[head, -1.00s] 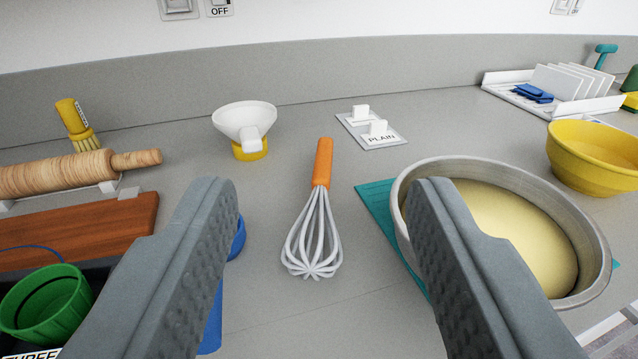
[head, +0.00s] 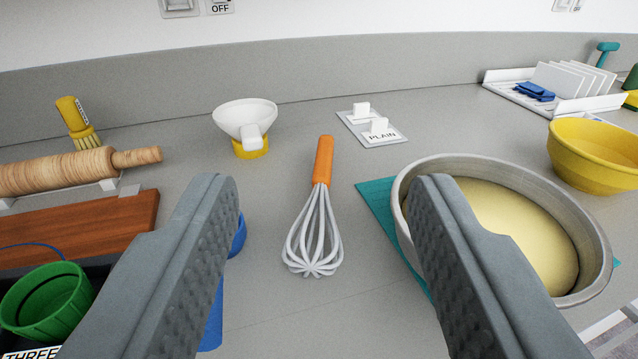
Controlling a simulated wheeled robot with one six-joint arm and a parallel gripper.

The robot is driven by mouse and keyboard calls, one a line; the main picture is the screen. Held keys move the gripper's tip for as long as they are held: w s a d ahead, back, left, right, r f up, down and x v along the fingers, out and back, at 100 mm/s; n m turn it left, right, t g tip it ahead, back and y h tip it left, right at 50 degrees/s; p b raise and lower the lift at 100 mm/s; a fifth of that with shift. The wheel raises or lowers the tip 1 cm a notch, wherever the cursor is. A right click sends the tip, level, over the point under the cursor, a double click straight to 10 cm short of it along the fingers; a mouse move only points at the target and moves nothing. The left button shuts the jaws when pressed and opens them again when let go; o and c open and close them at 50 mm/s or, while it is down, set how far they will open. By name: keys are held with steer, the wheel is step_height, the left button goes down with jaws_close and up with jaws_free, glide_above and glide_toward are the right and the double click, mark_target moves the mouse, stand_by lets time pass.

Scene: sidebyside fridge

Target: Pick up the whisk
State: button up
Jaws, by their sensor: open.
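The whisk (head: 316,222) lies on the grey counter in the middle of the head view. Its orange handle (head: 323,160) points away from me and its pale wire loops point toward me. My gripper (head: 325,185) is open, with one grey finger to the left of the whisk and the other to the right in the picture. Nothing is held between the fingers. The whole whisk shows between them, with bare counter on both sides.
A metal bowl of dough (head: 518,225) on a teal mat (head: 376,208) sits close right, partly behind the right finger. A blue object (head: 213,322) is partly hidden by the left finger. A white funnel (head: 245,118) and a PLAIN label plate (head: 372,128) stand behind the whisk.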

steer(key=g, duration=1.7)
glide_above(321, 179)
steer(key=f, duration=0.1)
steer(key=shift+m, duration=0.5)
steer(key=f, duration=1.2)
steer(key=shift+w+a, duration=0.15)
steer(key=shift+a, duration=0.15)
steer(key=shift+d+f, duration=0.15)
steer(key=shift+f, duration=1.25)
steer(key=shift+d+f, duration=0.1)
steer(key=shift+f, duration=1.25)
steer(key=shift+c, duration=0.3)
jaws_close()
